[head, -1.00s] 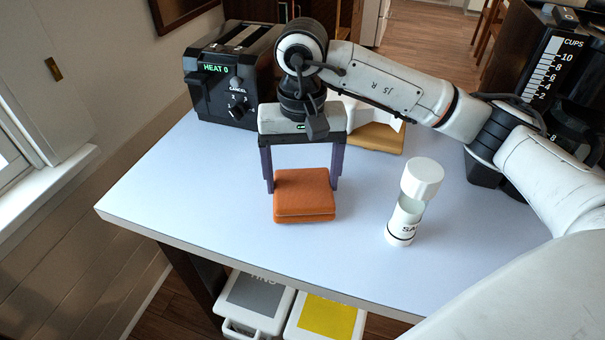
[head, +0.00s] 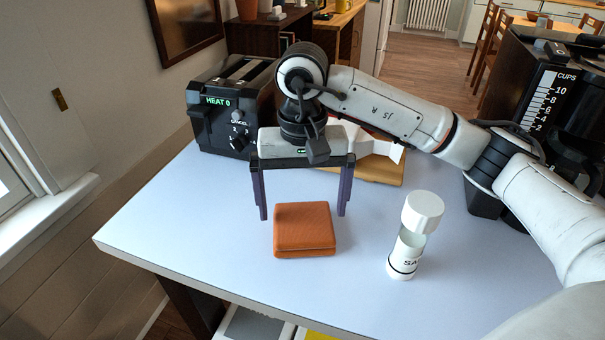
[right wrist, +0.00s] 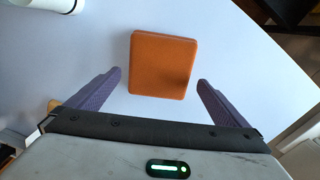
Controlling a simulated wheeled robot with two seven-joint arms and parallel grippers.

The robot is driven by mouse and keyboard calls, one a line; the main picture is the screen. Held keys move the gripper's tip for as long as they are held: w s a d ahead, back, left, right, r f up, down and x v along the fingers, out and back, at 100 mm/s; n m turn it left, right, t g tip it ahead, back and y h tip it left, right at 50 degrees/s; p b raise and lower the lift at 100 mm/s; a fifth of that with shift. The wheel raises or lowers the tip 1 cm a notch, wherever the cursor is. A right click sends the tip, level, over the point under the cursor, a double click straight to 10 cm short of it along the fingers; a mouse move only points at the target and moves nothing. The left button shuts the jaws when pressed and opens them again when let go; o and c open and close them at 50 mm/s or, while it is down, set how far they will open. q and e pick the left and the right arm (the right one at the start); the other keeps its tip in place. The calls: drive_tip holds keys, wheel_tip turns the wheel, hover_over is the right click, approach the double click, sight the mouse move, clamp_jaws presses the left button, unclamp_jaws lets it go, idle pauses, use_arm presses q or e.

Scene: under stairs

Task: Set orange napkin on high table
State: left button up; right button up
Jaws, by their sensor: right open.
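The orange napkin (head: 304,229) is a folded square lying flat on the white-topped high table (head: 205,225). It also shows in the right wrist view (right wrist: 162,65), lying beyond and between the fingertips. My right gripper (head: 303,212) is open and empty, with its two purple fingers spread wider than the napkin. In the head view it hangs just behind the napkin, apart from it. In the right wrist view the fingers (right wrist: 160,85) touch nothing. My left gripper is not in view.
A salt shaker (head: 409,250) stands right of the napkin. A black toaster (head: 235,105) is at the back left, a wooden board (head: 375,170) behind the gripper, and a black coffee maker (head: 560,120) at the right. The table's front left is clear.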

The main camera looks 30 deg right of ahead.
sight(302, 217)
wheel_tip(302, 217, up, 10)
drive_tip(key=shift+r+p, duration=0.15)
drive_tip(key=shift+p, duration=0.15)
